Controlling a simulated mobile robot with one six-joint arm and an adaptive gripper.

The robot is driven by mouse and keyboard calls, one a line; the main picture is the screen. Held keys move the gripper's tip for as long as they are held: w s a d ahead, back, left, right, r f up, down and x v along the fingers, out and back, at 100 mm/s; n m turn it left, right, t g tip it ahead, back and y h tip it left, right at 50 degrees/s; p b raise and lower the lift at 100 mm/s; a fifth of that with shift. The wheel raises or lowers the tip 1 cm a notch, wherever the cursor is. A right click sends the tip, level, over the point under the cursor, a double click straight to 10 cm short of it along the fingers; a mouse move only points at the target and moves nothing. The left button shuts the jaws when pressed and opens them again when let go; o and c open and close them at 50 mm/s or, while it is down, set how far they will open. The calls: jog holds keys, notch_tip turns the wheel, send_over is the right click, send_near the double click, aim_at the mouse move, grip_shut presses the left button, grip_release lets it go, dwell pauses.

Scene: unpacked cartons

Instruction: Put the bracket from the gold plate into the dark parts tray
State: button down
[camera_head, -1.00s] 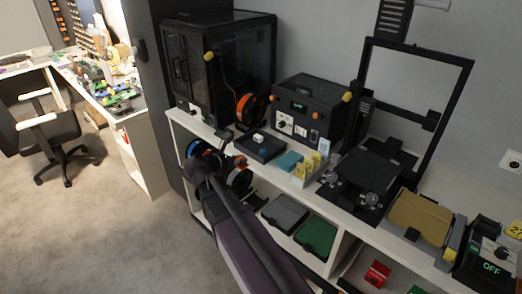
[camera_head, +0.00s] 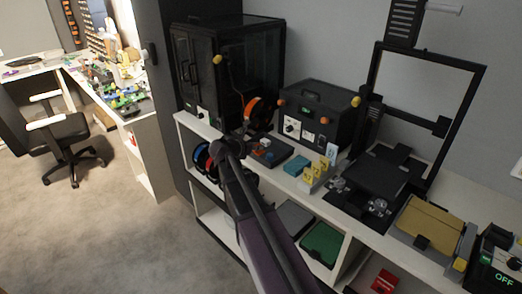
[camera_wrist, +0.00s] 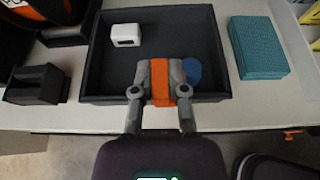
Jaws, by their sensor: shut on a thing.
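The orange bracket (camera_wrist: 160,82) is between the fingers of my gripper (camera_wrist: 160,88) in the wrist view, and the gripper is shut on it. The dark parts tray (camera_wrist: 97,60) lies behind them, with the bracket over its near part. I cannot tell whether the bracket touches the tray floor. A white block (camera_wrist: 126,35) and a blue disc (camera_wrist: 192,72), partly hidden by the gripper, lie in the tray. In the head view, my arm reaches to the tray (camera_head: 257,158). The gold plate (camera_head: 432,226) at the right is bare.
A teal block (camera_wrist: 258,47) lies right of the tray, and a small black holder (camera_wrist: 37,84) stands left of it. The shelf's front edge runs just before the tray. A black boxed device (camera_head: 318,112) and a printer frame (camera_head: 465,100) stand behind and to the right.

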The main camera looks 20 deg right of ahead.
jog(key=shift+w+d+f, duration=0.15)
jog(key=shift+w+d, duration=0.75)
jog(key=shift+w, duration=0.15)
jog(key=shift+w, duration=0.1)
jog(key=shift+w+d, duration=0.2)
jog(key=shift+d, duration=0.05)
jog(key=shift+w+d+f+b, duration=0.1)
jog(key=shift+f+b, duration=0.4)
jog(key=shift+b, duration=0.05)
jog(key=shift+w+d+f+b, duration=0.1)
jog(key=shift+f+b, duration=1.25)
jog(key=shift+f, duration=0.15)
jog(key=c, duration=0.7)
grip_release()
jog(key=shift+o, duration=0.2)
jog(key=shift+r, duration=0.25)
